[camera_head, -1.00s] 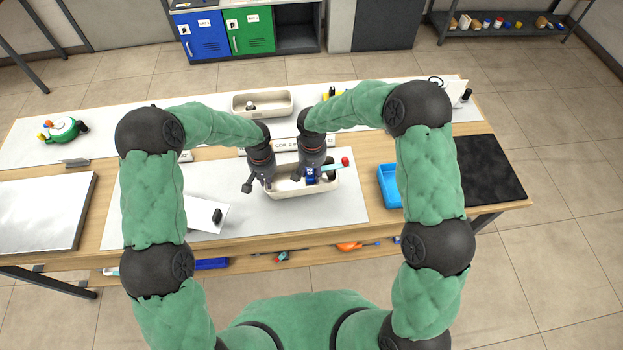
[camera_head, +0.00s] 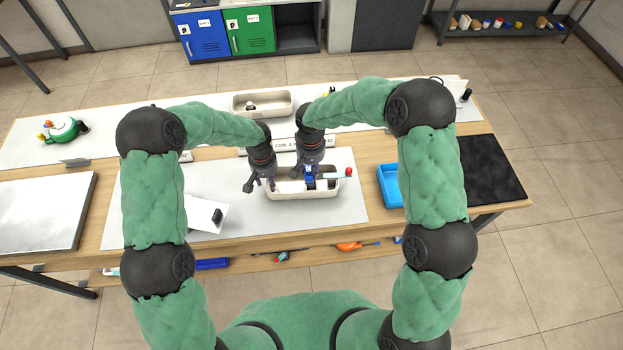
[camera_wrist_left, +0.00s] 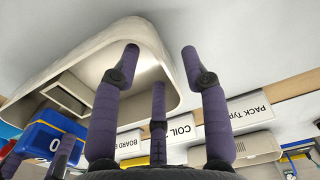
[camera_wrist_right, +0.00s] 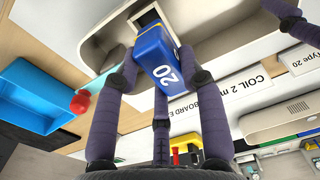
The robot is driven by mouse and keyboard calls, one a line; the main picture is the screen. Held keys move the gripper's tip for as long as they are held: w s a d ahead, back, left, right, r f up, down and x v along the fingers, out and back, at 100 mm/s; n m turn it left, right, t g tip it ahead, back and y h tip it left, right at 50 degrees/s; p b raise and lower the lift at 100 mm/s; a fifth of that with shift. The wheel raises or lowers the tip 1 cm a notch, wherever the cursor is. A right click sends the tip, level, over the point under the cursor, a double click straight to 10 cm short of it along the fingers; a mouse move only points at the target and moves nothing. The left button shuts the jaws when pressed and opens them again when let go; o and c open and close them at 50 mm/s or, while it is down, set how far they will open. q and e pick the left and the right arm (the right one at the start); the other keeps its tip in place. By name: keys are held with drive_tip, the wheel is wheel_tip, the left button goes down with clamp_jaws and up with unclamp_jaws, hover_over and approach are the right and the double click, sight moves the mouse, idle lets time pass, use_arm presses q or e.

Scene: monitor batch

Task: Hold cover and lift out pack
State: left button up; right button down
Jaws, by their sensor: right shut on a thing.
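A blue pack marked 20 (camera_wrist_right: 160,62) is between the fingers of my right gripper (camera_wrist_right: 153,70), which is shut on it. The pack is at the cream housing (camera_head: 290,194); its far end reaches into an opening there. A thin pale strip with a red end (camera_head: 348,172) sticks out to the right beside the pack; how it is attached is unclear. My left gripper (camera_head: 261,186) is open at the housing's left end. In the left wrist view its fingers (camera_wrist_left: 160,52) are spread about the housing's rim (camera_wrist_left: 172,75), with no visible grip.
A second cream tray (camera_head: 262,115) stands behind, past a row of labels. A light-blue bin (camera_head: 388,186) is to the right, beside a black mat (camera_head: 490,168). A white card stand (camera_head: 205,215) is at front left. The grey mat right of the housing is clear.

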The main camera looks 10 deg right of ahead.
use_arm(q)
wheel_tip(320, 180, up, 12)
idle(0.6)
